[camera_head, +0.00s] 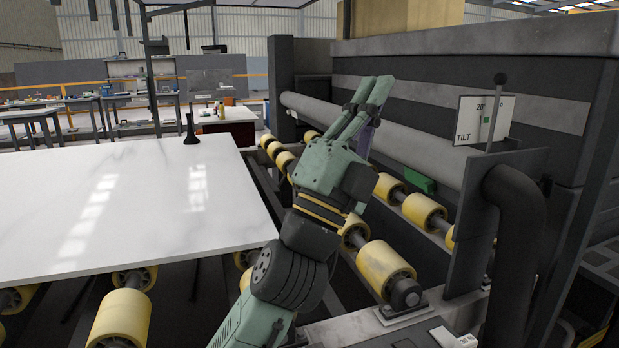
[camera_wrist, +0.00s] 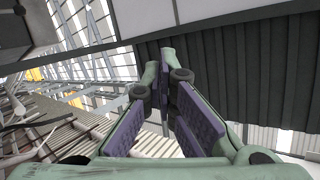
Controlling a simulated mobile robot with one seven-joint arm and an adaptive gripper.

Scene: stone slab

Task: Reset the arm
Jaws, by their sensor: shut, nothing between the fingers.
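My gripper (camera_head: 371,92) is raised above the roller bed at the picture's centre right, in front of the grey machine. Its green fingers point up and away, with tips close together. In the wrist view my gripper (camera_wrist: 160,62) shows purple inner pads and nothing between its fingers; it is shut and empty. The white stone slab (camera_head: 120,205) lies flat on the rollers to the left of my arm. My gripper is apart from the slab.
Yellow rollers (camera_head: 385,268) run under and beside my arm. A black upright tool (camera_head: 190,132) stands at the slab's far edge. At right are a TILT sign (camera_head: 470,122), a thick black pipe (camera_head: 520,205) and a long grey roller (camera_head: 410,140). Benches (camera_head: 40,115) stand far left.

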